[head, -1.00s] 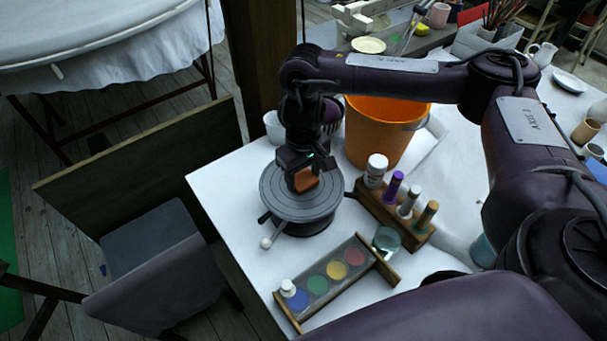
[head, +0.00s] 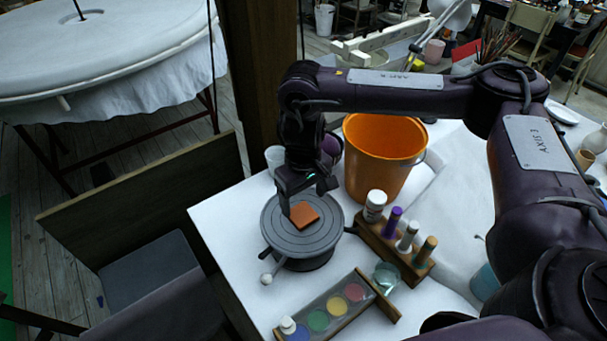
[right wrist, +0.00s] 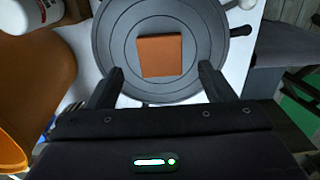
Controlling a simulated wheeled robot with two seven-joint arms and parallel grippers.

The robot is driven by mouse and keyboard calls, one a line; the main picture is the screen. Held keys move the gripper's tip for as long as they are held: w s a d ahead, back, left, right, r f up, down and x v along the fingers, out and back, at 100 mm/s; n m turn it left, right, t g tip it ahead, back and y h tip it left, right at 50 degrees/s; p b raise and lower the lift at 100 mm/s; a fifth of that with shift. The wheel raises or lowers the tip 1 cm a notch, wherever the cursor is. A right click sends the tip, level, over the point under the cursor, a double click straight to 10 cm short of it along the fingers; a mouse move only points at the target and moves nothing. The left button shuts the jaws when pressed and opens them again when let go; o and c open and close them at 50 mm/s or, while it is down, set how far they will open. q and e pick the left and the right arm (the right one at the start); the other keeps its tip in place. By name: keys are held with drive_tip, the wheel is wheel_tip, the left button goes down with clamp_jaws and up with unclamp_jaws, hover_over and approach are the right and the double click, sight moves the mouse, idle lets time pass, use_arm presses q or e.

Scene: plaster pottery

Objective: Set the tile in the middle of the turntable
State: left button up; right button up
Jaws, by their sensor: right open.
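The tile (head: 304,214) is a small square terracotta piece lying flat on the turntable. In the right wrist view the tile (right wrist: 160,56) lies around the middle of the ringed disc. The turntable (head: 282,238) is a round dark grey wheel with handles, at the table's left corner; it also shows in the right wrist view (right wrist: 118,42). My right gripper (head: 307,192) is above the turntable, just over the tile. In the right wrist view its two fingers (right wrist: 160,84) are wide apart with nothing between them, clear of the tile. My left gripper is not in view.
An orange bucket (head: 378,165) stands behind and right of the turntable. A wooden rack (head: 408,255) of bottles and a glass jar (head: 387,275) are to the right. A paint palette (head: 335,308) lies in front. White tabletop (head: 240,205) is bare to the left.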

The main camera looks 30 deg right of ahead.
sight(303, 216)
wheel_tip(303, 216, up, 7)
drive_tip(key=p, duration=0.1)
idle(0.7)
